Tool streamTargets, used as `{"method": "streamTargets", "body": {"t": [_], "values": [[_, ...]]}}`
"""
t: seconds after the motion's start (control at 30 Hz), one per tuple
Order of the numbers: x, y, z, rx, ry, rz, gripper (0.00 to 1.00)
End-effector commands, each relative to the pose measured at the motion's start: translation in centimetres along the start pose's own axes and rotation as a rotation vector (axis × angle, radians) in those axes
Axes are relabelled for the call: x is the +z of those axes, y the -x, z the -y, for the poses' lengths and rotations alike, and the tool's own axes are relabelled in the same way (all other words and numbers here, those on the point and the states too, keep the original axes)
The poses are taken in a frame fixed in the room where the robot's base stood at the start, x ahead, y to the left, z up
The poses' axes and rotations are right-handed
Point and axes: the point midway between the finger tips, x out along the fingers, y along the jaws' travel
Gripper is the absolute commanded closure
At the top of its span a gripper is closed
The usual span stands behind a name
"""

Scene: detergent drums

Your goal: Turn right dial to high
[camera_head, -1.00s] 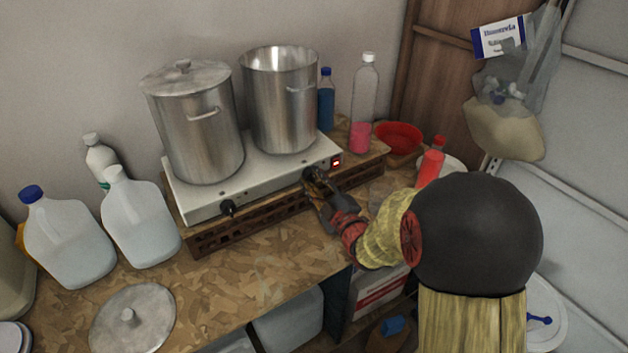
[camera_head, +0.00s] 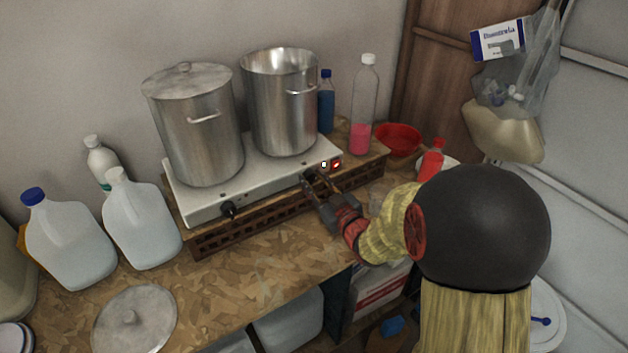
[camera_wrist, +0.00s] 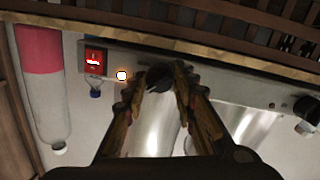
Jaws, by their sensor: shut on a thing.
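The right dial (camera_wrist: 160,75) is a black knob on the front face of the white hot plate (camera_head: 195,205). My gripper (camera_head: 311,181) is at the right end of that face. In the wrist view my gripper (camera_wrist: 158,82) has its two fingers shut on the right dial, one on each side. A small light (camera_wrist: 122,76) next to the dial glows, and it also shows in the head view (camera_head: 324,165). The left dial (camera_head: 229,209) is free. The fingers partly hide the right dial, and its exact setting cannot be read.
A lidded steel pot (camera_head: 195,140) and an open steel pot (camera_head: 282,110) stand on the hot plate. A red lit switch (camera_head: 336,165) is right of the dial. A bottle with pink liquid (camera_head: 362,110) and a red bowl (camera_head: 398,138) stand farther right. Jugs (camera_head: 140,225) stand at left.

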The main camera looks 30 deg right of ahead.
Motion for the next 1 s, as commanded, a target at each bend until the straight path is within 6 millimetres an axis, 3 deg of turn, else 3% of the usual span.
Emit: {"method": "streamTargets", "body": {"t": [0.5,1.0], "values": [[-0.01,0.04,-0.03,-0.03,-0.377,0.022,0.98],[0.09,0.03,-0.02,-0.036,-0.472,0.027,0.98]]}}
